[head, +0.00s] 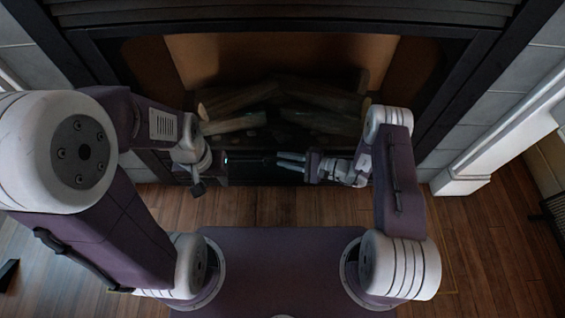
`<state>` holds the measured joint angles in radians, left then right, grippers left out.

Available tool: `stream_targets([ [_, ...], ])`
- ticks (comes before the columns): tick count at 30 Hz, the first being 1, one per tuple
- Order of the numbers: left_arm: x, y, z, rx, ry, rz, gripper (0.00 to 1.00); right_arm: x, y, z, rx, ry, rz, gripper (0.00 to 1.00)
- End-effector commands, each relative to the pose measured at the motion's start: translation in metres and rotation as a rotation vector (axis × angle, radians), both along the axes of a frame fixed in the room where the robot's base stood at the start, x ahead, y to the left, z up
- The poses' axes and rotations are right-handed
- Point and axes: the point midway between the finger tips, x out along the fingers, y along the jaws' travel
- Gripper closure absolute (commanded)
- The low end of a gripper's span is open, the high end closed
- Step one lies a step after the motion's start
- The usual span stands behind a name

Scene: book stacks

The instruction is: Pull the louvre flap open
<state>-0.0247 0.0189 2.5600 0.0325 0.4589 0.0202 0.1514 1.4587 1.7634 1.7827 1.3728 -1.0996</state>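A dark panel (262,172), which may be the louvre flap, lies low at the front of the fireplace, below the logs. Its slats and edges are too dark to make out. My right gripper (290,161) points left in front of or over this panel, its two pale fingers close together. I cannot tell whether they touch the panel or whether a gap is between them. My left gripper (197,187) hangs at the panel's left end, pointing down. Its fingers are small and dark, and their opening is unclear.
Logs (235,122) lie in the firebox behind the panel. Dark slats (290,14) run across the top of the fireplace. A white pillar base (462,184) stands at the right. The wooden floor (270,207) in front is clear.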

Motion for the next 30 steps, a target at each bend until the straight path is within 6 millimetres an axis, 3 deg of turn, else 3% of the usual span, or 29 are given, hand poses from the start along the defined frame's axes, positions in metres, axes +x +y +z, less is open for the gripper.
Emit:
stream_targets([
  [10,0.0,0.0,-0.0055,0.0,0.0,0.0,0.64,0.003,0.01,-0.0014,0.001,0.002,0.0,0.8],
  [11,0.0,0.0,-0.0055,0.0,0.0,0.0,0.64,0.003,0.01,-0.0014,0.001,0.001,0.001,0.83],
  [13,0.0,0.0,-0.0055,0.0,0.0,0.0,0.64,0.0031,0.0099,-0.0015,0.001,0.001,0.001,1.0],
  [30,0.0,0.0,-0.0055,0.0,0.0,0.0,0.64,0.0029,0.0096,-0.0016,0.0,0.001,0.001,1.0],
])
